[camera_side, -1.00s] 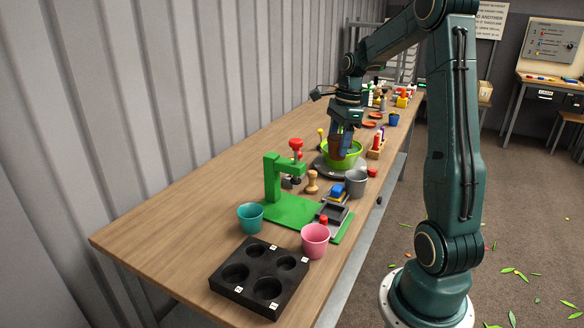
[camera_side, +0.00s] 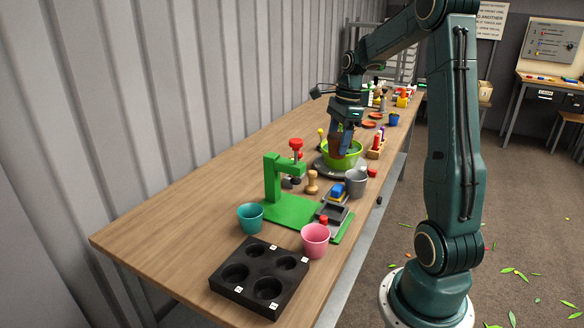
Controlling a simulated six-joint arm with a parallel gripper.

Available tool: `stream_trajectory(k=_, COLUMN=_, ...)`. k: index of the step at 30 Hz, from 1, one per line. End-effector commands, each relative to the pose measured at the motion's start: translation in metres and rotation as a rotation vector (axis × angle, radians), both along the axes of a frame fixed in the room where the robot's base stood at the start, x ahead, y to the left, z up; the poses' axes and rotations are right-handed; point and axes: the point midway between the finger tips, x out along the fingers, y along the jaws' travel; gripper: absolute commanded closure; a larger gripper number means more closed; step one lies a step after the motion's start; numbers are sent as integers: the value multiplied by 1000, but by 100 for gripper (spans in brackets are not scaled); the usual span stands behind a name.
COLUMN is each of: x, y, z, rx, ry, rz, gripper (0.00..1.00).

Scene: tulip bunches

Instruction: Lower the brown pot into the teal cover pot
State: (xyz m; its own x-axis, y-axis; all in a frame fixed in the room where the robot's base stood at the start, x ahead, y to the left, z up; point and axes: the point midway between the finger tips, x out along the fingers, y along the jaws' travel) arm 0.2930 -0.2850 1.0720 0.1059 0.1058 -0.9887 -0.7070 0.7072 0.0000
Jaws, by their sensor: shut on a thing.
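The teal cover pot (camera_side: 250,222) stands upright on the table at the left front, beside the black tray; its mouth is uncovered. My gripper (camera_side: 340,140) is well behind it and to the right, at the lime green bowl. It is shut on a small brown thing, which looks like the brown pot (camera_side: 335,148). The brown pot is seen against the bowl, partly hidden by the fingers. I cannot tell whether it is inside the bowl or in front of it.
A green press (camera_side: 272,180) stands between my gripper and the teal pot. A pink pot (camera_side: 315,240), a black tray with several holes (camera_side: 259,277), a grey pot (camera_side: 356,183) and the green bowl (camera_side: 352,157) are nearby. The table's left side is clear.

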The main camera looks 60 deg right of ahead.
Motion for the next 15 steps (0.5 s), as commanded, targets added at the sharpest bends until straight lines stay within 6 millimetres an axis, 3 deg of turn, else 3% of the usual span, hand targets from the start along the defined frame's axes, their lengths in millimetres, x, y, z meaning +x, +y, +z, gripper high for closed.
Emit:
stream_trajectory(k=11, x=0, y=-1, z=48, rx=-4, ry=-3, rz=0, gripper=70)
stream_trajectory(k=15, x=21, y=8, z=47, rx=1, ry=0, rz=51, gripper=70)
